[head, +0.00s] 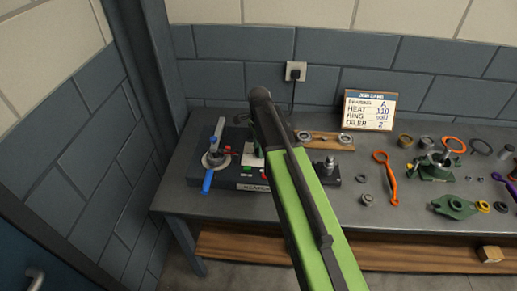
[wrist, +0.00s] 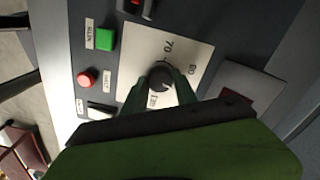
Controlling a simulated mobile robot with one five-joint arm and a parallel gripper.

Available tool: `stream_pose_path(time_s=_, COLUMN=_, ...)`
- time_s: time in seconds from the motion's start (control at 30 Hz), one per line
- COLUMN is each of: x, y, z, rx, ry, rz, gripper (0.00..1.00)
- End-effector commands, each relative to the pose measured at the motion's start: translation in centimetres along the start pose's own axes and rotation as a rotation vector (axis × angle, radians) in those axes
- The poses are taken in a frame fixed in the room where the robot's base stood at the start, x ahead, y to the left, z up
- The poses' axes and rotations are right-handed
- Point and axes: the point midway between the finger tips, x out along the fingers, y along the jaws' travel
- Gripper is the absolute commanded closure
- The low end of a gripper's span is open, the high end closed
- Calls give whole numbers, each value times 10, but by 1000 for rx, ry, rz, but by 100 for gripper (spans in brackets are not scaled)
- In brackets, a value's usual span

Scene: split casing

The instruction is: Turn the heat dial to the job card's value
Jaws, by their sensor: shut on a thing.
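The heat dial (wrist: 161,75) is a dark round knob on a pale scale plate (wrist: 192,42) in the wrist view. The numbers 70 and 90 show on the scale, with another partly hidden. My gripper (wrist: 161,84) has its two green fingers on either side of the knob, shut on it. The pointer's exact reading is too small to tell. The job card (head: 368,111) stands at the back of the bench in the head view and reads bearing A, heat 110, oiler 2; its ring line is unclear. My arm hides the dial in the head view.
On the panel, a green button (wrist: 105,39) and a red button (wrist: 87,78) lie near the dial. An orange wrench (head: 386,178), rings and a green casing part (head: 460,206) lie at the right.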

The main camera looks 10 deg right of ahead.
Motion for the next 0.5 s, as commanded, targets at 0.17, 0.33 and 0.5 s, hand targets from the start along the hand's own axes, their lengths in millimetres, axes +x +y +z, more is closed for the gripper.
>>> stream_pose_path(time_s=0.17, x=0, y=-1, z=1, rx=106, ry=-3, rz=-2, gripper=100)
stream_pose_path(time_s=0.33, x=0, y=-1, z=1, rx=174, ry=-3, rz=-2, gripper=100)
stream_pose_path(time_s=0.5, x=0, y=-1, z=1, rx=211, ry=-3, rz=-3, gripper=100)
